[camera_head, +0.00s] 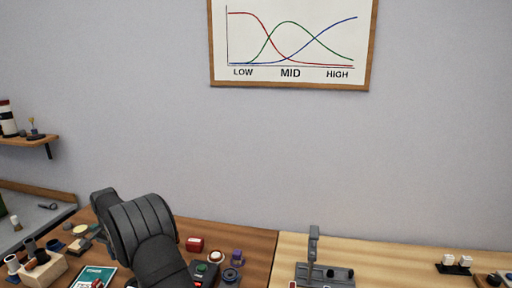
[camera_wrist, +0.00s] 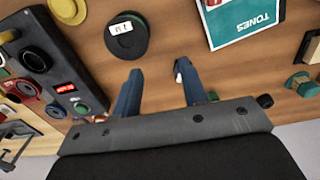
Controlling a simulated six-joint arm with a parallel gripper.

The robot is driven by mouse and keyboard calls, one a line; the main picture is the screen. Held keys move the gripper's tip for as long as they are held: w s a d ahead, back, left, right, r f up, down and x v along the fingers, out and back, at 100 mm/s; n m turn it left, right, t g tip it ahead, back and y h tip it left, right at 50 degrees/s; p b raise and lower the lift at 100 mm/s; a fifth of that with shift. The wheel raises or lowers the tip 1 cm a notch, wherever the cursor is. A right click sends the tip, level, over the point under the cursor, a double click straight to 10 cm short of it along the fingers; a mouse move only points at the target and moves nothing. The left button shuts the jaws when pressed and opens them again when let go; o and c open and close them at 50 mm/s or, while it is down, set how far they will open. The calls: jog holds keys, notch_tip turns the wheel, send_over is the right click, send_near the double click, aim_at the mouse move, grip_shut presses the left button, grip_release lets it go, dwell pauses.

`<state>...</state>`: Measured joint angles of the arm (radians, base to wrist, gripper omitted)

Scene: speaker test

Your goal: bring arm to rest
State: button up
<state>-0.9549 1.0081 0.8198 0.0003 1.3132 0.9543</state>
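My gripper (camera_wrist: 158,66) shows in the wrist view with its two blue-grey fingers apart. Nothing is between them. They are over a wooden bench top (camera_wrist: 165,40), but I cannot tell how high. A round black piece with a white label (camera_wrist: 122,45) lies just beyond the left finger. In the head view my dark grey arm rises at the lower left over the bench; the gripper's fingers do not show there.
A teal "TONES" booklet (camera_wrist: 235,28) lies beyond the right finger. A black box with knobs and a red display (camera_wrist: 48,62) is at left. In the head view a pale wooden block holder (camera_head: 43,271) stands left of my arm, and a grey stand (camera_head: 312,262) at right.

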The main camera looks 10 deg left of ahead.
jog(key=w+d+m, duration=0.6)
jog(key=d+m, duration=0.2)
jog(key=d, duration=0.1)
jog(key=w+d+m, duration=0.7)
jog(key=d, duration=0.3)
jog(key=shift+s+a+f, duration=0.4)
jog(key=shift+a+f, duration=0.6)
jog(key=shift+a, duration=0.55)
jog(key=shift+s+a+f, duration=0.4)
jog(key=shift+a+f, duration=0.55)
jog(key=shift+a, duration=0.6)
jog(key=shift+s+a+f, duration=0.4)
jog(key=shift+a+f, duration=0.6)
jog(key=shift+a, duration=0.55)
jog(key=shift+o, duration=0.4)
